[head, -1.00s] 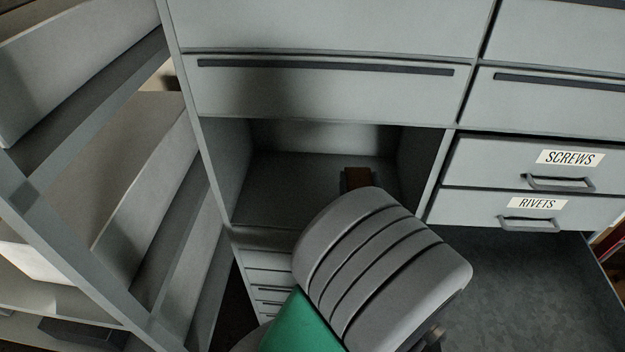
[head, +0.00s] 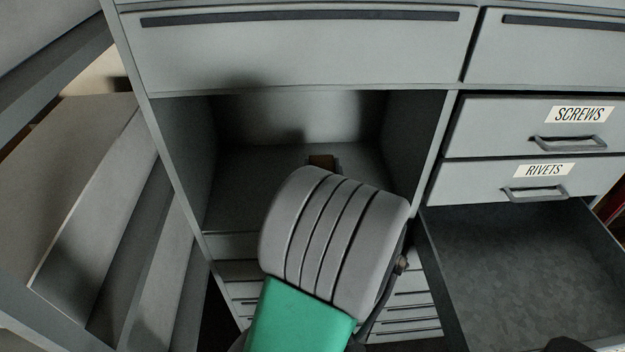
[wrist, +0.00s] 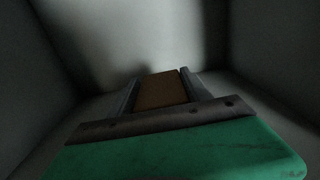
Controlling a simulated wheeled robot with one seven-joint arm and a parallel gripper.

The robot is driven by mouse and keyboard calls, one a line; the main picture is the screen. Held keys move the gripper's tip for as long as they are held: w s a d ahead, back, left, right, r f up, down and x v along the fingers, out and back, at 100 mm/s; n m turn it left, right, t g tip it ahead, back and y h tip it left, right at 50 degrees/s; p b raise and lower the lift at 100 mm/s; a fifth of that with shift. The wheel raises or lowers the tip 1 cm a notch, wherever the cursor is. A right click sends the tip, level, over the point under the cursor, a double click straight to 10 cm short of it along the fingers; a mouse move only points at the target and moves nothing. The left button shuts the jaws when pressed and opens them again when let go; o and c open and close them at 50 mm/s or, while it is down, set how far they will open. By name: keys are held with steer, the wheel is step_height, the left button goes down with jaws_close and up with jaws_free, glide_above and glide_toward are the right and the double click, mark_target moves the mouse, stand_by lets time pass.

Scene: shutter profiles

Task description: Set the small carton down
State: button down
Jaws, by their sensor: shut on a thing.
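The small carton is a brown block. In the wrist view the carton (wrist: 161,90) sits between the two dark fingers of my gripper (wrist: 158,88), which is shut on it. In the head view only a small brown piece of the carton (head: 322,161) shows above my grey wrist, inside an open cubby (head: 240,180) of the grey cabinet. My wrist hides the fingers there. I cannot tell whether the carton touches the cubby floor.
Side walls and a back wall enclose the cubby. To the right are closed drawers labelled SCREWS (head: 580,114) and RIVETS (head: 545,170), above an open empty drawer (head: 510,270). A slanted shelf rack (head: 60,230) stands at the left.

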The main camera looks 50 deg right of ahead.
steer(key=shift+a+f, duration=0.1)
steer(key=shift+f, duration=0.7)
steer(key=shift+w+a+r, duration=0.15)
steer(key=shift+r, duration=0.1)
steer(key=shift+f, duration=0.25)
steer(key=shift+c, duration=2.4)
jaws_free()
steer(key=shift+r, duration=0.1)
